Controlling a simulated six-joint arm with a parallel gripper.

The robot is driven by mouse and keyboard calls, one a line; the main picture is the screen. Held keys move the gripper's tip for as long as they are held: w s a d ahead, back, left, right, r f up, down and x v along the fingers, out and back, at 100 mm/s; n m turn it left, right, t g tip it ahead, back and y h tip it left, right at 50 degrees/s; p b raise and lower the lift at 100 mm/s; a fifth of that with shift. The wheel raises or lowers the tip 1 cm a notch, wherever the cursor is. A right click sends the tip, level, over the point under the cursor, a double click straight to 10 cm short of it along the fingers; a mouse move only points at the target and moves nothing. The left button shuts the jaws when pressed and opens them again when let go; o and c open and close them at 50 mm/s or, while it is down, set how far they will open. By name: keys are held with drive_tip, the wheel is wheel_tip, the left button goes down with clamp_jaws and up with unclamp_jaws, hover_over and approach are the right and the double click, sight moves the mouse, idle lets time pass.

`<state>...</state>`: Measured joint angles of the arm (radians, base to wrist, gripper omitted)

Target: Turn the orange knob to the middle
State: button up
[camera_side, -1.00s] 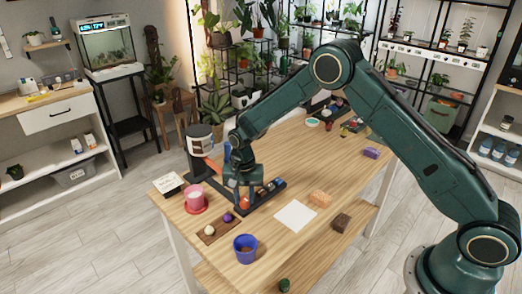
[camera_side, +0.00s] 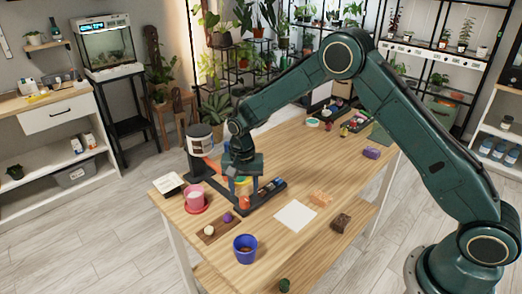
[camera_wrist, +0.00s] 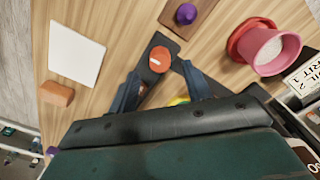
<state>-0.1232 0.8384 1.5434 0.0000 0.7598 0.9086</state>
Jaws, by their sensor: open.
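The orange knob (camera_wrist: 162,57) sits near the end of a dark strip in the wrist view, with a pale line across its top. In the side view the orange knob (camera_side: 244,202) shows just below my gripper. My gripper (camera_wrist: 158,78) is open; its two dark fingers stand apart, with the knob beyond the gap between their tips. In the side view my gripper (camera_side: 241,180) hangs over the dark panel (camera_side: 257,202). I cannot tell whether a finger touches the knob. Something yellow and green shows partly hidden behind the gripper in both views.
A pink pot (camera_side: 194,194) on a red saucer, a brown tray (camera_side: 211,235) with a purple and a pale knob-like piece, and a blue pot (camera_side: 245,249) stand near. A white sheet (camera_side: 295,215), an orange block (camera_side: 320,198) and a brown block (camera_side: 341,222) lie to the right.

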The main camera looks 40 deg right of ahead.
sight(244, 198)
wheel_tip(244, 198, up, 10)
drive_tip(key=shift+r, duration=0.2)
idle(0.5)
drive_tip(key=s+d+r+n+t, duration=0.1)
drive_tip(key=s+d+r+n, duration=0.1)
drive_tip(key=s+r, duration=0.6)
drive_tip(key=s+d+r+n+t, duration=0.2)
drive_tip(key=s+r, duration=0.5)
drive_tip(key=r, duration=0.1)
drive_tip(key=s+d+n+t, duration=0.2)
drive_tip(key=s+n, duration=0.3)
drive_tip(key=s, duration=1.4)
drive_tip(key=shift+s+d+r+t, duration=0.2)
drive_tip(key=shift+s+d+t, duration=0.05)
drive_tip(key=shift+s+t, duration=0.1)
